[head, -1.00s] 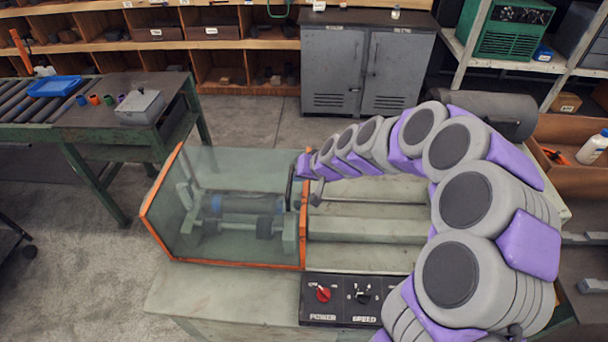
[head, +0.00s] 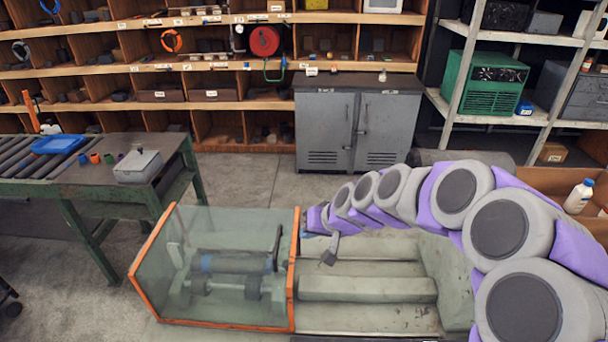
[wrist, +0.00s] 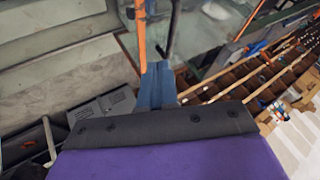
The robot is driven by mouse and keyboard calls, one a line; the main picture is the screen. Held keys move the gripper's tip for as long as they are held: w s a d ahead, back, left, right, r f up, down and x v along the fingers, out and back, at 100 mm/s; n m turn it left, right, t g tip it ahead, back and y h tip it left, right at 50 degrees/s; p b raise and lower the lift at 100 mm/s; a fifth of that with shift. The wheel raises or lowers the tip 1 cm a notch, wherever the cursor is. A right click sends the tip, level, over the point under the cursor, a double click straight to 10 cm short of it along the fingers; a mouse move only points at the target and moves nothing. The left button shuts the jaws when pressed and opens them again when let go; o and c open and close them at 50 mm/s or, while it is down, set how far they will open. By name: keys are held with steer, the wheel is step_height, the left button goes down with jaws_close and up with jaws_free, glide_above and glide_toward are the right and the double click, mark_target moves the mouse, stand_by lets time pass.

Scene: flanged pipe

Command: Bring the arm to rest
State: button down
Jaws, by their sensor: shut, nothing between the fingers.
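My gripper (head: 328,256) is shut and empty at the end of my curved purple and grey arm. It hangs over the green-grey machine bed (head: 380,318), just right of the clear guard's orange edge. In the wrist view the blue-grey fingers (wrist: 156,86) are together, with the guard's orange edge (wrist: 140,30) close beyond their tips. The orange-framed guard (head: 212,320) stands at the left of the bed. Behind its clear panel, a dark cylinder (head: 232,264) lies on rollers. I cannot tell if the fingers touch the guard.
A grey cabinet (head: 356,122) and wooden shelves stand behind the machine. A white bottle (head: 579,196) stands at right. Floor shows between bench and cabinet.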

steer(key=s+r+n+g+h+b, duration=0.1)
steer(key=s+g+h, duration=0.15)
steer(key=s, duration=1.25)
steer(key=s+d+g+h, duration=0.1)
steer(key=s+d, duration=0.3)
steer(key=s, duration=0.3)
steer(key=s+d+f+m+g+h+b, duration=0.1)
steer(key=s+d, duration=0.3)
steer(key=s, duration=0.4)
steer(key=s+d+m+g+h+b, duration=0.1)
steer(key=s+d, duration=0.3)
steer(key=s, duration=0.4)
steer(key=shift+f+g, duration=0.3)
steer(key=shift+g, duration=0.35)
steer(key=shift+s+h, duration=0.1)
steer(key=shift+h, duration=0.15)
steer(key=shift+a, duration=0.45)
steer(key=shift+d, duration=0.1)
steer(key=shift+d, duration=0.25)
